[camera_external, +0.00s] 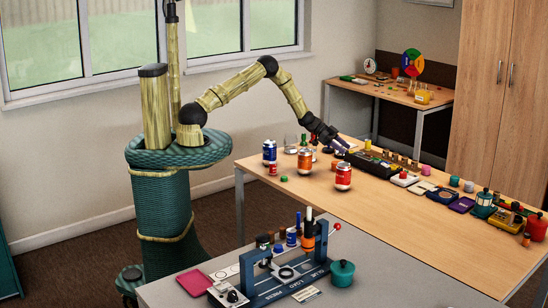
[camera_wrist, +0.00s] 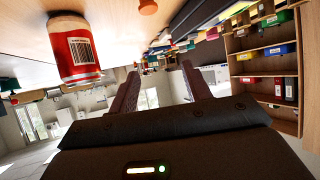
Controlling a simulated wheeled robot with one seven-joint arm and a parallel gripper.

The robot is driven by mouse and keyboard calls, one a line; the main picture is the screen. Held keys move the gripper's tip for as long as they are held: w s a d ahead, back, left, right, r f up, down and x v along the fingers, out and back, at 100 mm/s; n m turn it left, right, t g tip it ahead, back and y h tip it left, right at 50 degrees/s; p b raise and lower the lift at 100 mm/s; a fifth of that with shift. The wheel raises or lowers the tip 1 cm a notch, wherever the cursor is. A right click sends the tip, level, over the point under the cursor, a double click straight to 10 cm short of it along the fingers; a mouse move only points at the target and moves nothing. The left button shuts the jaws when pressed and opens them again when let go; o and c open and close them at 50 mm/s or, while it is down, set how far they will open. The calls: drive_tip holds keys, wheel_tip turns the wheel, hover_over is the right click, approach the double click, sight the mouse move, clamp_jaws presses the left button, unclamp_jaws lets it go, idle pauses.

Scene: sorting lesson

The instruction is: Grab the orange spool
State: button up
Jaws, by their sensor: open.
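A small orange piece (camera_external: 334,165), which looks like the orange spool, sits on the wooden table just in front of my gripper (camera_external: 339,148). It is too small to make out its shape. An orange piece, probably the same one, is cut off by the top edge of the wrist view (camera_wrist: 148,7). My gripper also shows in the wrist view (camera_wrist: 160,68), with its two fingers apart and nothing between them. It is low over the table, apart from the orange piece.
A red can (camera_external: 343,178) and an orange-labelled jar (camera_external: 305,161) stand close by. A blue can (camera_external: 269,152) is further left. A black tray (camera_external: 372,162) of small pieces lies right of my gripper. The table's front middle (camera_external: 420,230) is clear.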

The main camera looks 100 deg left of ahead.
drive_tip(key=shift+s+a+f, duration=0.1)
drive_tip(key=shift+f, duration=0.1)
drive_tip(key=shift+f, duration=1.75)
drive_tip(key=shift+f, duration=0.1)
